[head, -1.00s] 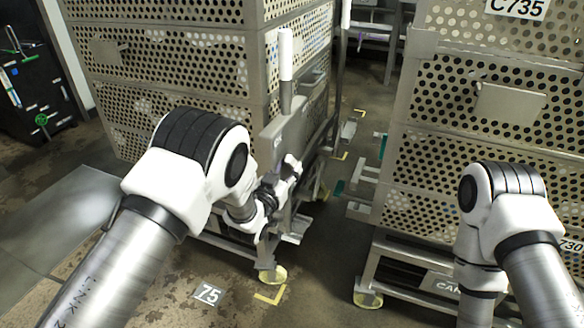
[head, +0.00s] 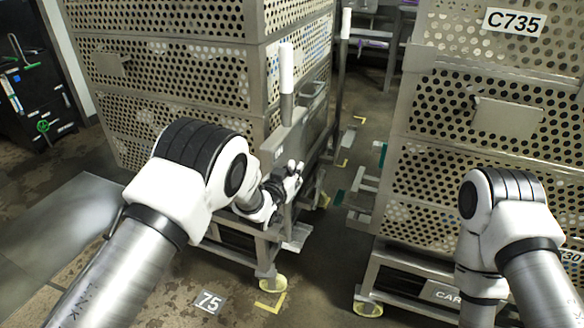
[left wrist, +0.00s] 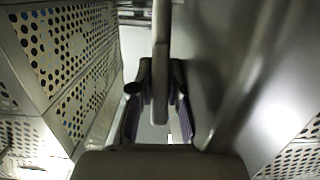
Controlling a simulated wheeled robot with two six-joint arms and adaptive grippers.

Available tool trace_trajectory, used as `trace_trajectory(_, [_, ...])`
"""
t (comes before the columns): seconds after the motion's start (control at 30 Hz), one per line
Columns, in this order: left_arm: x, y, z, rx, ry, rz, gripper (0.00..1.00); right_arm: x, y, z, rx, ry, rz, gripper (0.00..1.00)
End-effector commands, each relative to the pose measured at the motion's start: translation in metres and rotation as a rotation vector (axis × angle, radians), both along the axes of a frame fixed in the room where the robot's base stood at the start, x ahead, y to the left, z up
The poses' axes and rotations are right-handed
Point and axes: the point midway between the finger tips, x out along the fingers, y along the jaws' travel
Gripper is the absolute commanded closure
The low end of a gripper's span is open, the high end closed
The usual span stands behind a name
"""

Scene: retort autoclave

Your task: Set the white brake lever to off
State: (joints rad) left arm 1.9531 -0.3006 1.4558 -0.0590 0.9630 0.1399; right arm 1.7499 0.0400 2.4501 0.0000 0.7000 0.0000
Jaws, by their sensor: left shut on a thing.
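The white brake lever (head: 287,68) stands upright on the near right corner of the left perforated cart, with a grey metal shaft below its white grip. My left gripper (head: 294,178) is low at that corner, below the white grip and apart from it. In the left wrist view the gripper's fingers (left wrist: 160,80) are shut on a grey bar (left wrist: 160,35) that runs between them. I cannot tell whether this bar belongs to the lever. The right arm shows at the right, but its gripper is out of view.
The left cart (head: 165,75) and the right cart (head: 500,110), labelled C735, stand with a narrow floor gap between them. A second white-topped post (head: 346,22) stands behind. A floor marker 75 (head: 209,302) lies in front. The floor at lower left is clear.

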Motion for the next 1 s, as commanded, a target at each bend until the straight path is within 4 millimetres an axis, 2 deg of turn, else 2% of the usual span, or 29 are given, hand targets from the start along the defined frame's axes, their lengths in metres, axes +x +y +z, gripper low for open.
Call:
trace_trajectory(0.03, [0.0028,-0.0013,0.0102,0.011,0.032,-0.001,1.00,0.0002,0.0000,0.0137,0.000,-0.001,0.000,0.60])
trace_trajectory(0.1, [0.0059,-0.0022,0.0097,0.026,0.076,0.000,1.00,0.0003,0.0000,0.0183,0.000,-0.001,0.000,0.60])
trace_trajectory(0.47, [0.0077,-0.0026,0.0047,0.037,0.112,0.000,1.00,0.0000,0.0000,0.0176,0.000,0.000,0.000,0.60])
trace_trajectory(0.5, [0.0077,-0.0026,0.0047,0.037,0.112,0.000,0.70,0.0000,0.0000,0.0176,0.000,0.000,0.000,0.60])
trace_trajectory(0.53, [0.0077,-0.0026,0.0047,0.037,0.112,0.000,0.59,0.0000,0.0000,0.0176,0.000,0.000,0.000,0.60])
trace_trajectory(1.0, [0.0075,-0.0023,0.0041,0.035,0.108,0.001,0.58,0.0001,0.0000,0.0166,0.000,0.000,0.000,0.60])
